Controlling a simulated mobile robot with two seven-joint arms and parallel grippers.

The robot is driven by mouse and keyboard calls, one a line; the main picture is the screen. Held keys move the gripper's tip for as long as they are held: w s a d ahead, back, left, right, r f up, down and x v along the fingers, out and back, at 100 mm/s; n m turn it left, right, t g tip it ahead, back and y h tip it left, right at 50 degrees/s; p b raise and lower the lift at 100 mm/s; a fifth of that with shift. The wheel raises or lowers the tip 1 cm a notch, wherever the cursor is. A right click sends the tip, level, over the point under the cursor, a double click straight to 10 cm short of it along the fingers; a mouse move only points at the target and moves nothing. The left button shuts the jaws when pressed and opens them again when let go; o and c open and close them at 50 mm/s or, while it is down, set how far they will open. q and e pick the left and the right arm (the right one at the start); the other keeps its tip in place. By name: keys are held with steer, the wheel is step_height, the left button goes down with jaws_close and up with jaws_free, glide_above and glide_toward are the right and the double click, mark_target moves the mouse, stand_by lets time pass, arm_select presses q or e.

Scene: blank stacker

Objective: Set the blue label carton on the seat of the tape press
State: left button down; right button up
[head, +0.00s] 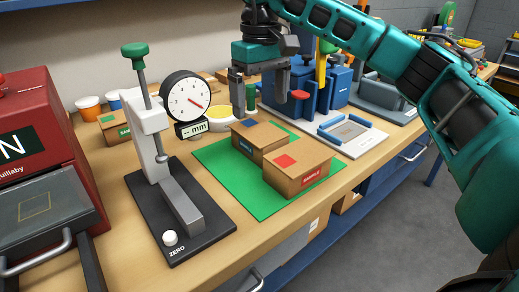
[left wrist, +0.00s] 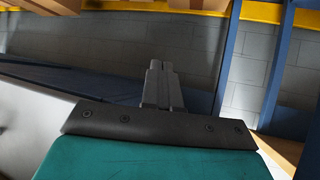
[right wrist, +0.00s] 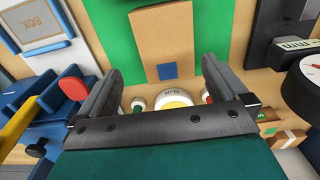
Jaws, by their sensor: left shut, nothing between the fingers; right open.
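The blue label carton (head: 266,137) sits on a green mat (head: 230,180), behind a red-label carton (head: 297,170). In the right wrist view the blue label carton (right wrist: 165,30) shows its blue patch just ahead of the fingers. My right gripper (head: 259,103) is open and empty above and slightly behind that carton, apart from it. A blue machine with a yellow lever, apparently the tape press (head: 318,82), stands at the back right. Its white base carries a grey square seat (head: 345,131), bare. My left gripper (left wrist: 160,68) is shut and empty, low beside the bench, away from the cartons.
A dial gauge (head: 185,98) on a black-based stand rises left of the mat. A red machine (head: 35,130) with an empty tray fills the far left. My right arm crosses the right side.

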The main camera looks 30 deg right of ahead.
mark_target(259, 129)
step_height(259, 129, down, 2)
steer(key=shift+f, duration=0.15)
steer(key=f, duration=0.1)
steer(key=f+b, duration=0.1)
steer(key=f, duration=0.3)
steer(key=shift+s+a+b, duration=0.2)
steer(key=shift+a+b, duration=0.1)
steer(key=shift+r, duration=0.1)
steer(key=shift+c, duration=0.4)
steer(key=c, duration=0.9)
